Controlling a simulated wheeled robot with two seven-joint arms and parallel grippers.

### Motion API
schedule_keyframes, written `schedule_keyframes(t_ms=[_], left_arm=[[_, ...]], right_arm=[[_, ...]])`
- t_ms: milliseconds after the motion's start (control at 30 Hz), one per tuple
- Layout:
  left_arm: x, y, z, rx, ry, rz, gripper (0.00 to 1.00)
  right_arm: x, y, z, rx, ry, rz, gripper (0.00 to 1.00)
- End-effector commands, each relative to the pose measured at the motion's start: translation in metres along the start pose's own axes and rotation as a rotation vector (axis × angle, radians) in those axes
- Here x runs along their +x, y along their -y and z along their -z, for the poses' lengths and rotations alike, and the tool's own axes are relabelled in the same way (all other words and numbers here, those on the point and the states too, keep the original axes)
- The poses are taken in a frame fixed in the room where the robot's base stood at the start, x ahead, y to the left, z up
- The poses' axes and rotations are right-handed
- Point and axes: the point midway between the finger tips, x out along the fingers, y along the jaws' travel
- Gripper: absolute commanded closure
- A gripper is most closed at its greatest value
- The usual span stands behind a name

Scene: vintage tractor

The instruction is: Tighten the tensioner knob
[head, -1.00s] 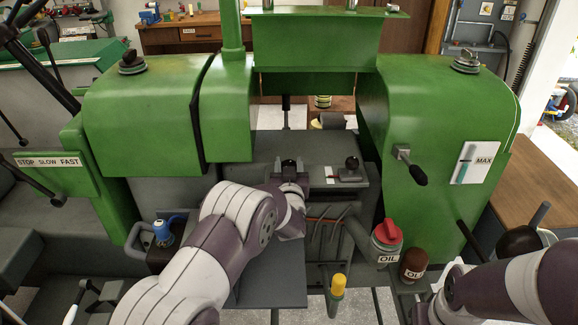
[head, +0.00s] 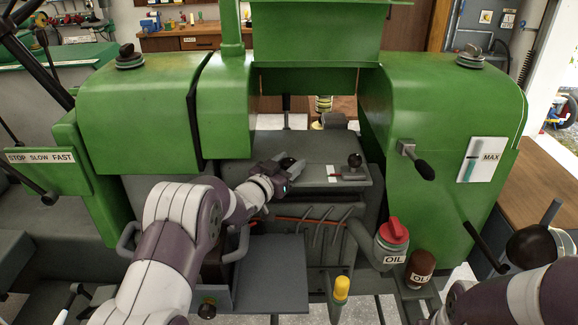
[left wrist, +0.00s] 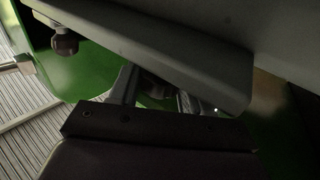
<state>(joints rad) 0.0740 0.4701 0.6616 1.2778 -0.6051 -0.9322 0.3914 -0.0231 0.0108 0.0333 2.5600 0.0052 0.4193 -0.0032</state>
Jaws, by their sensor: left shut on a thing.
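The wrist partly hides the knob's base. My right gripper is out of view.
Green covers (head: 440,110) rise on both sides. A crank handle (head: 416,160) sticks out at the right. Below are hoses, a red-capped oil filler (head: 393,231), a brown oil cap (head: 420,265) and a yellow-topped dipstick (head: 341,288). A grey plate (head: 270,275) lies beside my left arm.

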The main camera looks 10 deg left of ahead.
Motion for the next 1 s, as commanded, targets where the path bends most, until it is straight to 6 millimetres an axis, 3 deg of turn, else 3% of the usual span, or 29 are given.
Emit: schedule_keyframes(t_ms=[700, 733, 767, 800, 1000], left_arm=[[0.0005, 0.0008, 0.0030, 0.002, -0.006, -0.081, 0.83], [0.0005, 0.0008, 0.0031, 0.002, -0.007, -0.081, 0.46], [0.0005, 0.0008, 0.0031, 0.002, -0.007, -0.080, 0.36], [0.0005, 0.0008, 0.0028, 0.002, -0.006, -0.081, 0.31], [0.0004, 0.0005, 0.0017, 0.002, -0.004, -0.081, 0.31]], right_arm=[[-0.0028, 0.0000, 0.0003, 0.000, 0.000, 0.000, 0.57], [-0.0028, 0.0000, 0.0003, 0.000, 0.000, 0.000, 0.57], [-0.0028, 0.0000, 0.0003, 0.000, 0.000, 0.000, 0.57], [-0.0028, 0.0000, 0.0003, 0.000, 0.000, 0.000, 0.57], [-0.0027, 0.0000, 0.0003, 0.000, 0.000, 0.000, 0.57]])
